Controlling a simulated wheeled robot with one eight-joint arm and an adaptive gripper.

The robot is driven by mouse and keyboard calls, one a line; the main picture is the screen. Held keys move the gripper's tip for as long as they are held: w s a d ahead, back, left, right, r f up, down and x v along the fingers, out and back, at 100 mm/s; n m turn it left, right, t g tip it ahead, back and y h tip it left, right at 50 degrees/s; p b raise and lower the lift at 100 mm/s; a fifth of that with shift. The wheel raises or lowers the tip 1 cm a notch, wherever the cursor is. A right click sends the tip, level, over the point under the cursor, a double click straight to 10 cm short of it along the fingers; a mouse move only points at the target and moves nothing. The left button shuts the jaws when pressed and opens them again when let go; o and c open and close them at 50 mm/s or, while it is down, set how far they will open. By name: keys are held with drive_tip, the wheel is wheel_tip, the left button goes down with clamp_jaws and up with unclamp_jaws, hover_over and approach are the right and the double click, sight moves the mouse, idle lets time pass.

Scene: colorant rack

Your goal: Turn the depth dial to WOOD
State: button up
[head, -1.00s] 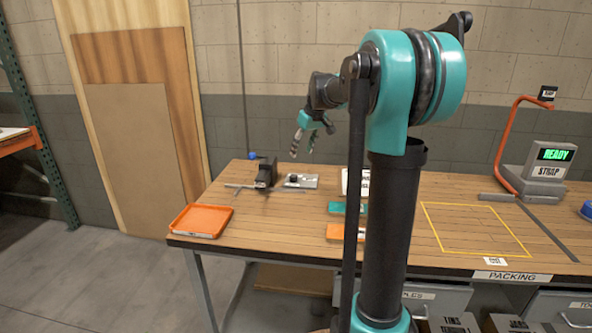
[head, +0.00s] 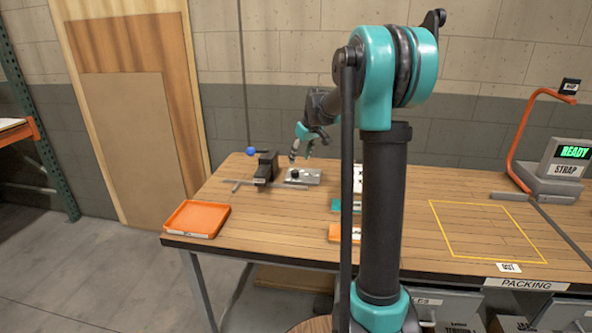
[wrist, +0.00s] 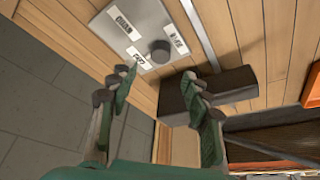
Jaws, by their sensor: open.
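The dial (wrist: 160,52) is a dark round knob on a light grey metal plate (wrist: 155,15). White labels with dark lettering sit around it; the lettering is too skewed and small to read surely. In the head view the plate (head: 313,177) lies on the wooden bench with the dial (head: 295,174) on it. My gripper (wrist: 158,85) is open and empty, its fingers spread apart, with the dial in front of and between the fingertips. In the head view my gripper (head: 302,152) hangs just above the plate. The fingers look clear of the dial.
A black vise-like block (head: 265,169) with a blue ball stands left of the plate. An orange tray (head: 197,217) sits at the bench's left corner. Teal and orange items lie partly hidden behind my arm. A yellow-outlined area (head: 436,222) at right is clear.

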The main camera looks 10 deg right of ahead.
sight(295, 171)
drive_tip(key=x, duration=0.7)
drive_tip(key=shift+f, duration=0.2)
clamp_jaws()
drive_tip(key=shift+a+m, duration=0.1)
drive_tip(key=shift+m, duration=0.2)
drive_tip(key=m+h, duration=0.1)
drive_tip(key=m, duration=0.1)
drive_tip(key=m+h, duration=0.1)
drive_tip(key=m, duration=0.2)
drive_tip(key=shift+a+m+t, duration=0.2)
drive_tip(key=shift+m+t, duration=0.1)
drive_tip(key=m+h, duration=0.1)
drive_tip(key=m, duration=0.1)
drive_tip(key=m+h, duration=0.1)
drive_tip(key=m, duration=0.2)
drive_tip(key=shift+m+g, duration=0.3)
drive_tip(key=shift+g, duration=0.1)
drive_tip(key=shift+h, duration=0.3)
